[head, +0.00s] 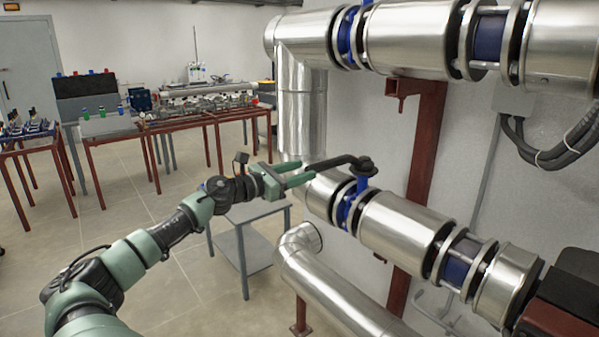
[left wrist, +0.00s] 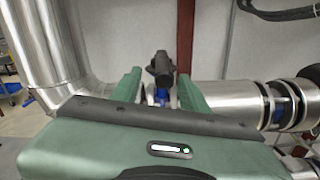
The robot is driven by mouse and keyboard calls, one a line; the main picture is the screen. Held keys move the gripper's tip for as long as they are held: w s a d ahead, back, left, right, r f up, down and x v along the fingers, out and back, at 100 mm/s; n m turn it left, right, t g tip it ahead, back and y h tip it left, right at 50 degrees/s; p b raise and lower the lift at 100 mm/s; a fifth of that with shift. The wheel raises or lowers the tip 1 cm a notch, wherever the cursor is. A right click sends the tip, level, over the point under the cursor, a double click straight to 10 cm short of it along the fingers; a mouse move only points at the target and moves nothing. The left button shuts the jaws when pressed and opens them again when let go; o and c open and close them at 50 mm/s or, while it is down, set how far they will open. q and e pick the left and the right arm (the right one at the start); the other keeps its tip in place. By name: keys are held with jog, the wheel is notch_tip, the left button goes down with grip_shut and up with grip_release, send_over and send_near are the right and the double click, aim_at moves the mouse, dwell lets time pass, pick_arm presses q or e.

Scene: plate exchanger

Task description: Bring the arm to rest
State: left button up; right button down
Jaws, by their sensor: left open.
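My left arm comes in from the lower left in the head view. Its green gripper (head: 297,173) is open, with the fingers toward the black handle (head: 333,162) of the blue valve (head: 350,204) on the lower metal pipe. In the left wrist view the handle (left wrist: 161,68) shows end-on between the two green fingers (left wrist: 160,92). I cannot tell whether a finger touches the handle. The handle points left from the valve, toward the gripper. My right gripper is not in view.
The upper pipe (head: 405,35) and lower pipe (head: 400,222) run along the white wall, with a red-brown post (head: 425,150) behind. A small grey table (head: 243,213) stands under the gripper. Red-framed workbenches (head: 185,122) stand farther back. Open floor lies at left.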

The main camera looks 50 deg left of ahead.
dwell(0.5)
pick_arm(q)
jog(key=s+d+f+n+g+y, duration=0.2)
jog(key=s+d+f+n, duration=0.25)
jog(key=f+n, duration=0.5)
jog(key=s+d+f+n+g+y, duration=0.25)
jog(key=s+d+f+n, duration=0.2)
jog(key=f+n, duration=0.45)
jog(key=s+d+f+n+g+y, duration=0.25)
jog(key=d+f+n, duration=0.45)
jog(key=f, duration=0.4)
jog(key=s+d+f+n+g+h, duration=0.35)
jog(key=s+d+n, duration=0.25)
jog(key=s+d, duration=0.5)
jog(key=s+d+f+n+g+h, duration=0.4)
jog(key=s+d, duration=0.3)
jog(key=d, duration=0.8)
notch_tip(320, 180, down, 26)
jog(key=s+g, duration=0.1)
jog(key=s, duration=0.1)
jog(key=s+a+f+g+y, duration=0.1)
jog(key=s+a+f, duration=0.1)
jog(key=s+f, duration=1.4)
jog(key=shift+s+a+n, duration=0.25)
jog(key=shift+a+n, duration=0.1)
